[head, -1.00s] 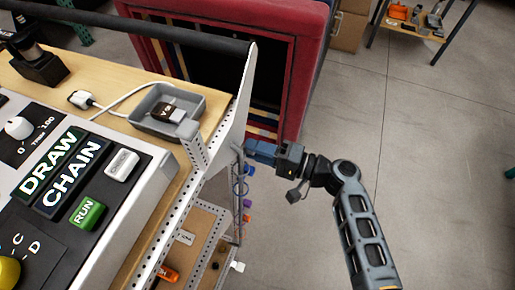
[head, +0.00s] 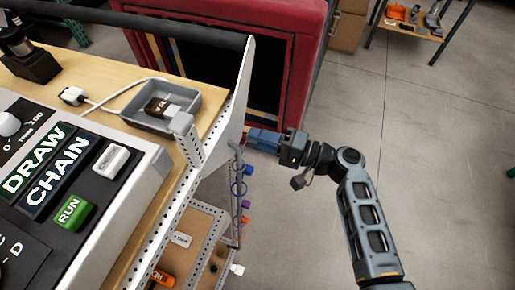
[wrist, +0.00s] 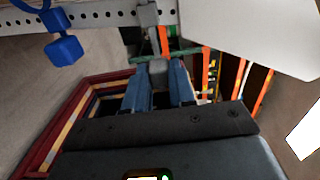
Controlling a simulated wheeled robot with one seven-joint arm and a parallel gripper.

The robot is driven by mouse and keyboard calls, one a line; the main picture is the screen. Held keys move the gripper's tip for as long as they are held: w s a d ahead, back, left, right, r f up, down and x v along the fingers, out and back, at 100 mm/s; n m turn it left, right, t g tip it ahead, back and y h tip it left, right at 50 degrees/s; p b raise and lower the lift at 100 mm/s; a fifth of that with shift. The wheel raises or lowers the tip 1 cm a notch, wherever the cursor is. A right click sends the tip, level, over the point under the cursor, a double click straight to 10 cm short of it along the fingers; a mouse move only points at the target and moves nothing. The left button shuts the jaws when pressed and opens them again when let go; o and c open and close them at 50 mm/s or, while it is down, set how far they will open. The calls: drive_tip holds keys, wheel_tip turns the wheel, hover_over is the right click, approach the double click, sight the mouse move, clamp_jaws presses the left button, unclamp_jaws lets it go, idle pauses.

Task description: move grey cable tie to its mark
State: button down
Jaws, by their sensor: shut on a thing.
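My gripper (head: 252,141) is beside the cart's right side panel in the head view, with its blue fingers pointing left. In the wrist view the blue fingers (wrist: 158,85) are closed around a small grey piece (wrist: 158,68), which I take to be the grey cable tie.
A blue cable tie (head: 239,188) hangs from the cart's side, and its blue block (wrist: 66,50) is close in the wrist view. Purple and orange pieces hang below it. A grey tray (head: 178,105) stands on the cart top. Open floor lies right.

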drive_tip(key=shift+w, duration=0.1)
drive_tip(key=c, duration=0.9)
unclamp_jaws()
drive_tip(key=shift+a, duration=0.1)
drive_tip(key=shift+b+v, duration=0.3)
drive_tip(key=shift+v, duration=3.65)
